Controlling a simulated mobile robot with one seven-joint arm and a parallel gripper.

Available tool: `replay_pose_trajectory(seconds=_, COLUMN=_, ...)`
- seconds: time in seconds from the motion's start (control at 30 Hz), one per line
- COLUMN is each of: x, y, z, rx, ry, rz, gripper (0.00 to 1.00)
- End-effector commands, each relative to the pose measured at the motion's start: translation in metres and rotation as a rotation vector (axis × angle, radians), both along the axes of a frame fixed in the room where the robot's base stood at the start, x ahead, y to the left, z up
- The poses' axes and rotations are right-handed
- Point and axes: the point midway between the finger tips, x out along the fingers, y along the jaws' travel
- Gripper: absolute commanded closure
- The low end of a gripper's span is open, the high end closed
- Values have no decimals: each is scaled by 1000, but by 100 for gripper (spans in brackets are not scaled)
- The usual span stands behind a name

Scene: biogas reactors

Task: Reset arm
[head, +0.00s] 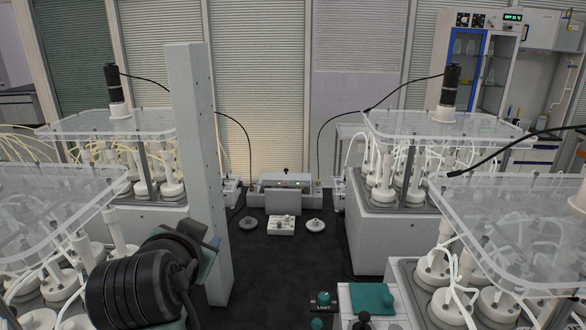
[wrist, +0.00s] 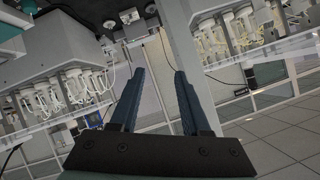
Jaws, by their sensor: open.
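My gripper (wrist: 160,72) shows in the wrist view with two blue fingers spread apart and nothing between them. The wrist view is strongly tilted. In the head view, my dark arm (head: 140,290) is folded at the lower left; the fingers cannot be made out there.
Reactor benches with clear lids stand at the far left (head: 110,122), far right (head: 440,126), near left (head: 50,190) and near right (head: 515,200). A white device (head: 285,183) stands at the back centre. The dark floor between the benches holds small white parts (head: 281,225).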

Motion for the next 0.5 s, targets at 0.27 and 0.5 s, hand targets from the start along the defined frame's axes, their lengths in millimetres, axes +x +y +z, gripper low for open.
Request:
replay_pose_trajectory(seconds=0.27, x=-48, y=-91, z=187, rx=-161, ry=-740, rz=-6, gripper=53)
replay_pose_trajectory(seconds=0.5, x=-142, y=-143, z=281, rx=-354, ry=-1169, rz=-134, gripper=53)
